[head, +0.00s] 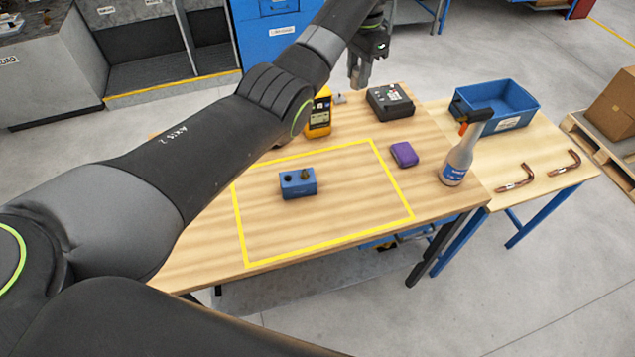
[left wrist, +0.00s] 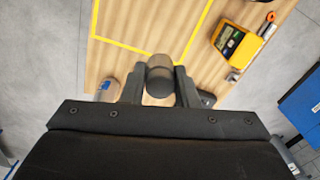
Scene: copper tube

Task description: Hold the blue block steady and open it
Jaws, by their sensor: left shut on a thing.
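The blue block (head: 299,188) sits upright inside the yellow outline on the wooden table, with two dark round features on its top. My left gripper (head: 361,74) is high at the table's far side, behind and to the right of the block and well apart from it. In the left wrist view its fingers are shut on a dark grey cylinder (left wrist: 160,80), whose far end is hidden. The block does not show in the left wrist view. My right gripper is not in view.
A side table holds a blue bin (head: 510,115) and two copper tubes (head: 519,178) (head: 566,163). The outlined area is otherwise clear.

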